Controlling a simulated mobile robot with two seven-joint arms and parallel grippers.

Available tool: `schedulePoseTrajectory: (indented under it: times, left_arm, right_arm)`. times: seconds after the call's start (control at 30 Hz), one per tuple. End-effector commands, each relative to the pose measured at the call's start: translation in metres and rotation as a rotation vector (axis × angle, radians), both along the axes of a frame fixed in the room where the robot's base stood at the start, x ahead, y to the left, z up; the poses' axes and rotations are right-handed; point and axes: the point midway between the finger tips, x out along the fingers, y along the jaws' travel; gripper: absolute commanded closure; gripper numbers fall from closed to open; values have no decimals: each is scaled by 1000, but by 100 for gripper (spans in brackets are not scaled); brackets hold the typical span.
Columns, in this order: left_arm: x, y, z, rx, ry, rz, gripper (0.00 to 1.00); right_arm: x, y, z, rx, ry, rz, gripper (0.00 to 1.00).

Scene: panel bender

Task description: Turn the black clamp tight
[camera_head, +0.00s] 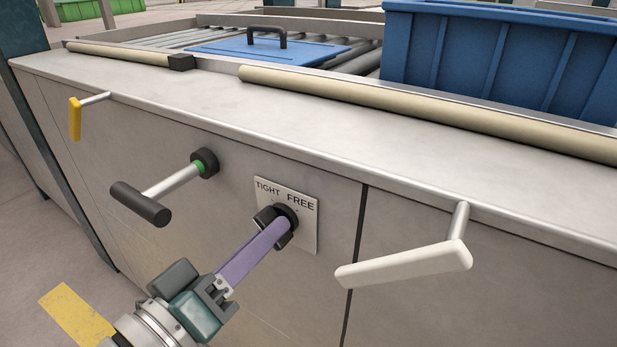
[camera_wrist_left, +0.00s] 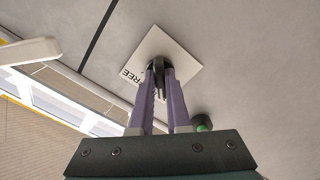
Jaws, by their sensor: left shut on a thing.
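The black clamp (camera_head: 287,213) is a dark knob on a pale plate (camera_head: 302,236) marked TIGHT and FREE, on the front of the grey cabinet. My left gripper (camera_head: 276,232) comes up from below, its purple fingers shut on the clamp. In the left wrist view the two fingers (camera_wrist_left: 161,82) close on either side of the black clamp (camera_wrist_left: 158,64), in front of the plate (camera_wrist_left: 180,52). The fingertips partly hide the clamp, and I cannot tell which word it points to. My right gripper is not in view.
A black-gripped handle (camera_head: 143,204) with a green collar sticks out left of the plate. A white handle (camera_head: 405,264) sticks out to the right, a yellow one (camera_head: 75,118) at far left. A blue panel (camera_head: 262,51) and a blue crate (camera_head: 500,60) are on top.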

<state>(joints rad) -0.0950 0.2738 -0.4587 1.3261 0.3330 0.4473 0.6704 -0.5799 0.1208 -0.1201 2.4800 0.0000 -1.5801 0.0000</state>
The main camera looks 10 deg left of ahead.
Motion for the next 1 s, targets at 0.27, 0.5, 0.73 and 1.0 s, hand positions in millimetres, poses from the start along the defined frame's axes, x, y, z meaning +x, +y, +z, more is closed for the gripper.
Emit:
schedulePoseTrajectory:
  times: [0.27, 0.5, 0.73, 1.0]
  left_arm:
    - [0, 0, 0, -30, 11, 0, 100]
    - [0, 0, 0, -32, 12, 0, 100]
    - [0, 0, 0, -31, 11, 0, 68]
    - [0, 0, 0, -29, 11, 0, 55]
  right_arm:
    - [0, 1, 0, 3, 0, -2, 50]
    - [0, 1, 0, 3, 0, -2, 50]
    - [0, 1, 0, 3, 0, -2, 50]
    - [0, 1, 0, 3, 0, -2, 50]
